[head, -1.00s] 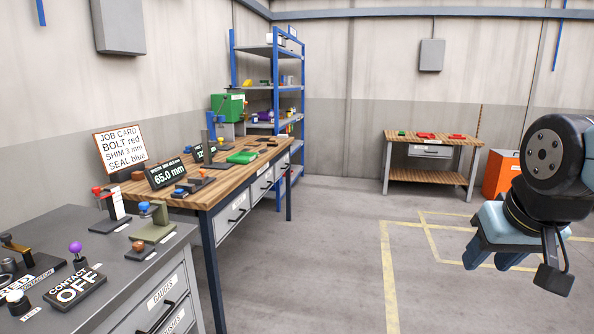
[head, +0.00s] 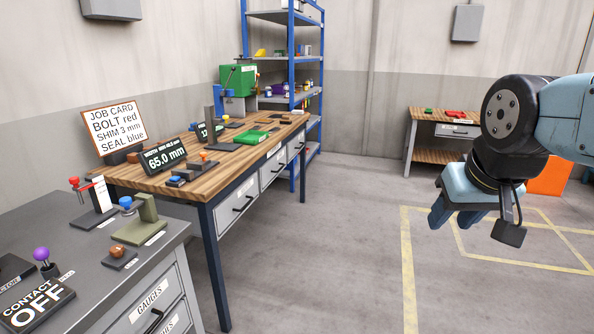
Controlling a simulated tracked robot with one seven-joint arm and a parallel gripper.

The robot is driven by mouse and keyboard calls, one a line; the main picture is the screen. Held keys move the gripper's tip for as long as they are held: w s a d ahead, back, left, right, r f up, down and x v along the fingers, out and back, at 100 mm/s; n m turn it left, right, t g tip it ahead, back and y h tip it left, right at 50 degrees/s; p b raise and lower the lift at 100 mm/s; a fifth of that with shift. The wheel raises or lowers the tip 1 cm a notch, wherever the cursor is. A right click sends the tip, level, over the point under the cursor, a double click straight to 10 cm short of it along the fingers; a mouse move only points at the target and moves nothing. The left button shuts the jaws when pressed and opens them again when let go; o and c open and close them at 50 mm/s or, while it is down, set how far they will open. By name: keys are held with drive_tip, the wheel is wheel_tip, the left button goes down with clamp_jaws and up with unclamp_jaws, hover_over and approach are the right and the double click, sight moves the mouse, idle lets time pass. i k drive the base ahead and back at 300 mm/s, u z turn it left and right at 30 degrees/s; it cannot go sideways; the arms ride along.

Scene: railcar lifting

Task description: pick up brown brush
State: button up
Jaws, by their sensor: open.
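I cannot make out a brown brush for certain in the head view. A small brown knob on a dark block (head: 118,256) sits on the grey bench's top at the lower left, and I cannot tell that it is a brush. The grey bench (head: 60,215) has closed drawers. One drawer label reads GAUGES (head: 149,299), and the label below is cut off. My gripper (head: 446,220) hangs over the floor at the right, well away from the benches, open, with nothing seen between its fingers.
A wooden workbench (head: 215,170) with a job card (head: 114,127) and a 65.0 mm display (head: 163,156) stands behind the grey bench. A blue shelf rack (head: 291,60) is at the back. Floor with yellow lines (head: 408,270) is clear between benches and the far table (head: 436,157).

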sight(285, 120)
drive_tip(key=u, duration=0.2)
drive_tip(key=i, duration=1.2)
drive_tip(key=u, duration=0.25)
drive_tip(key=i, duration=2.5)
drive_tip(key=z, duration=0.55)
drive_tip(key=i, duration=1.5)
drive_tip(key=z, duration=0.3)
